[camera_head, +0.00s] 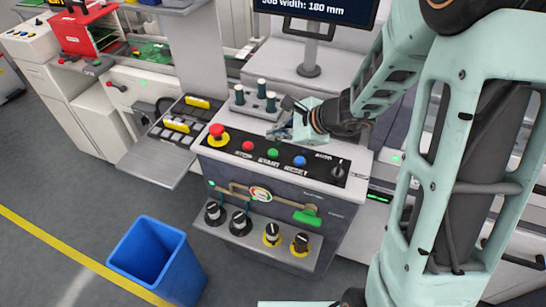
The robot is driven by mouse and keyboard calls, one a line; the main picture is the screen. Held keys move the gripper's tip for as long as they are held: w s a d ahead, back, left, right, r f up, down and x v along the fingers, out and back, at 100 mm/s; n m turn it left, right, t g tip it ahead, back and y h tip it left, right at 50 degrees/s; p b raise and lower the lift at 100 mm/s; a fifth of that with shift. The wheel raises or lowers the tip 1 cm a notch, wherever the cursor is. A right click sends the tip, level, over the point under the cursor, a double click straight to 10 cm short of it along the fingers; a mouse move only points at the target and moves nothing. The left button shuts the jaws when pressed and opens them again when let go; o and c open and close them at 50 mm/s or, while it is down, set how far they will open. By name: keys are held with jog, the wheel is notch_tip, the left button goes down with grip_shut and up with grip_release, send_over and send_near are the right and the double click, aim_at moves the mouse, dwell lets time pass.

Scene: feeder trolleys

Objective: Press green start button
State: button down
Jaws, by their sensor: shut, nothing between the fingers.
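The green start button (273,153) sits on the black control panel (319,172) on top of the grey cabinet, above the label START. A red button (247,146) is to its left and a blue button (299,160) labelled RESET is to its right. My gripper (279,134) is shut and empty, just behind the green and red buttons in the picture. It appears to be above the cabinet top and apart from the green button; its exact height is hard to tell.
A red emergency-stop knob (217,131) is at the panel's left end and a rotary switch (338,172) at its right. A block with dark pegs (255,103) stands behind. A blue bin (157,262) is on the floor, front left. A monitor (322,12) stands at the back.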

aim_at(275, 154)
jog(key=shift+f+b, duration=1.45)
jog(key=shift+f, duration=0.4)
jog(key=shift+f, duration=0.2)
jog(key=shift+f+b, duration=0.25)
jog(key=shift+b, duration=0.45)
